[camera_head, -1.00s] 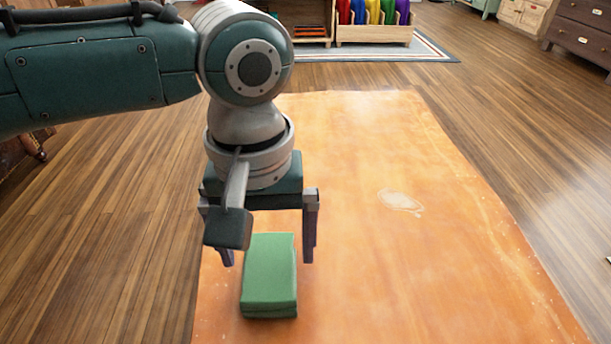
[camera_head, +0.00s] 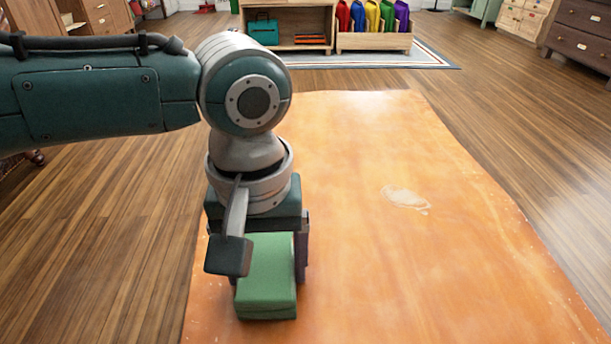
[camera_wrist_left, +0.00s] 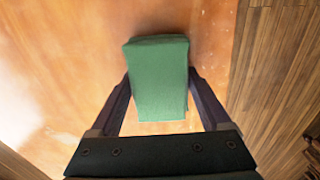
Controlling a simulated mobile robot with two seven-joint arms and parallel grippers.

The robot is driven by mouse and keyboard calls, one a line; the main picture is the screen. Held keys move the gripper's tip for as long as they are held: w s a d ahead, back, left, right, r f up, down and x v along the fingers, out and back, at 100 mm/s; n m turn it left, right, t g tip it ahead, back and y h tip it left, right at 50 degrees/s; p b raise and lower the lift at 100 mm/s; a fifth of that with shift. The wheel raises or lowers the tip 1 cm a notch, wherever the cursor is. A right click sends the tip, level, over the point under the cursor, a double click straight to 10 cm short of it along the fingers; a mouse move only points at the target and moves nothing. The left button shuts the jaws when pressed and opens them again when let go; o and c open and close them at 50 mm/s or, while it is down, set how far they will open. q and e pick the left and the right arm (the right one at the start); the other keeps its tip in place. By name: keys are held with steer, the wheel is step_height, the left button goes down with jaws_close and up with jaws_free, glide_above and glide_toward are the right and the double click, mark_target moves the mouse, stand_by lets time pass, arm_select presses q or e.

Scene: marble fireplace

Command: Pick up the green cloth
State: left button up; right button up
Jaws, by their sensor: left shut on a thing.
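The green cloth (camera_head: 267,280) is a folded, block-shaped bundle on the orange table top (camera_head: 400,270), near its left edge. My left gripper (camera_head: 268,270) points down over it and is shut on the cloth, one finger on each side. In the left wrist view the cloth (camera_wrist_left: 159,75) sits between the two fingers (camera_wrist_left: 160,95), which touch its sides. I cannot tell whether the cloth is clear of the table top. My right gripper is not in view.
A pale smear (camera_head: 405,198) marks the otherwise bare table top. Wooden floor (camera_head: 110,220) surrounds it. Far back stand an open shelf (camera_head: 290,25), a rack with coloured items (camera_head: 373,40) and a dark dresser (camera_head: 583,40).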

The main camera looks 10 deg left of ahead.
mark_target(265, 260)
arm_select(q)
steer(key=c, duration=0.3)
step_height(265, 260, up, 20)
steer(key=p, duration=1.1)
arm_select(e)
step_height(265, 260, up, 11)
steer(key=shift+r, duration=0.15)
